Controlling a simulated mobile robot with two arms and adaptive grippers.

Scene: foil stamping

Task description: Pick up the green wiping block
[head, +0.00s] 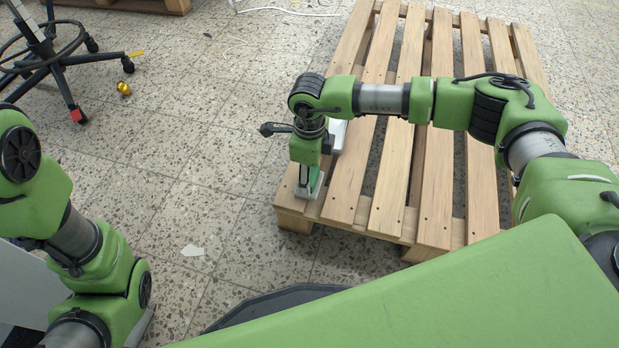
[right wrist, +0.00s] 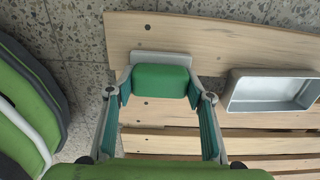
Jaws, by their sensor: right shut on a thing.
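The green wiping block (right wrist: 160,82) sits between the two fingers of my right gripper (right wrist: 161,90) in the right wrist view, with a pale grey flat part along its far side. The fingers touch it at both ends, and the gripper is shut on it. In the head view my right gripper (head: 309,186) points down at the near left corner of the wooden pallet (head: 345,190). The block is mostly hidden there, and I cannot tell whether it touches the boards. My left arm shows at the left edge, but its gripper is not in view.
A pale grey open tray (right wrist: 271,91) lies on the boards right of the block in the wrist view. A wheeled chair base (head: 55,62) and a small gold object (head: 124,88) are on the floor at upper left. Floor left of the pallet is mostly clear.

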